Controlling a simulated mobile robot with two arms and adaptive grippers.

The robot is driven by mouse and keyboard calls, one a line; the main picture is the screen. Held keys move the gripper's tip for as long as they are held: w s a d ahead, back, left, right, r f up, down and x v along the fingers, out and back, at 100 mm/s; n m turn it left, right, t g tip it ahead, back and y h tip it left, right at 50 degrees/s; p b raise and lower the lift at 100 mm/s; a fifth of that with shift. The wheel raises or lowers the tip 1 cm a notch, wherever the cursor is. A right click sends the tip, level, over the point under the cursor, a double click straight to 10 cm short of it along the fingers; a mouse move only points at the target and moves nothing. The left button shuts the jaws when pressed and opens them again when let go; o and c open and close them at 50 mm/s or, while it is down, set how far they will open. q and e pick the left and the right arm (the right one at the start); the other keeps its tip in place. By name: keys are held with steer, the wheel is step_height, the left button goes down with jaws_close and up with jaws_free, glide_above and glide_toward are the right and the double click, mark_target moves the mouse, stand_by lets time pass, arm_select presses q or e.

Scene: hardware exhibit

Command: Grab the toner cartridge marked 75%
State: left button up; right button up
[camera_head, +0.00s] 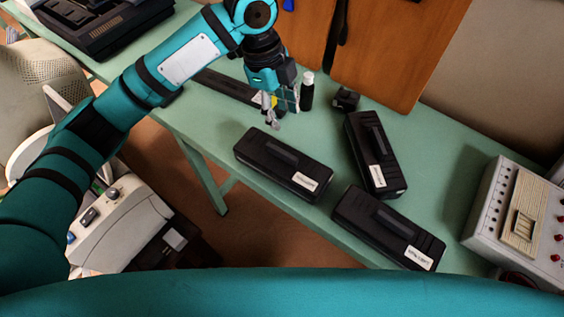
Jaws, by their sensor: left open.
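Three black toner cartridges lie on the green table. The left cartridge (283,164) has a small white label at its right end. The upper right cartridge (374,150) lies lengthwise and has a white label near its lower end. The lower right cartridge (388,229) has a white label at its right end. The label markings are too small to read, so I cannot tell which says 75%. My left gripper (275,111) is open and empty, above the table just behind the left cartridge. My right gripper is not in view.
A small dark bottle with a white cap (307,91) stands beside my left gripper. A small black object (346,99) sits to its right. A grey instrument box (518,214) stands at the right. A black machine (104,22) is at the far left of the green table (448,152).

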arm_select(q)
step_height(320, 180, up, 3)
steer(key=w+a, duration=0.1)
steer(key=m+p, duration=0.1)
steer(key=p, duration=0.2)
glide_above(282, 151)
steer(key=shift+y, duration=0.4)
steer(key=f, duration=1.1)
steer(key=shift+w+a+f, duration=0.25)
steer(key=shift+w, duration=0.05)
steer(key=f, duration=0.1)
steer(key=f+p, duration=0.1)
steer(key=f, duration=0.2)
steer(key=shift+s+f, duration=0.25)
steer(key=shift+f, duration=0.1)
steer(key=shift+d+f, duration=0.15)
steer(key=shift+f, duration=0.3)
jaws_close()
steer(key=shift+r, duration=0.15)
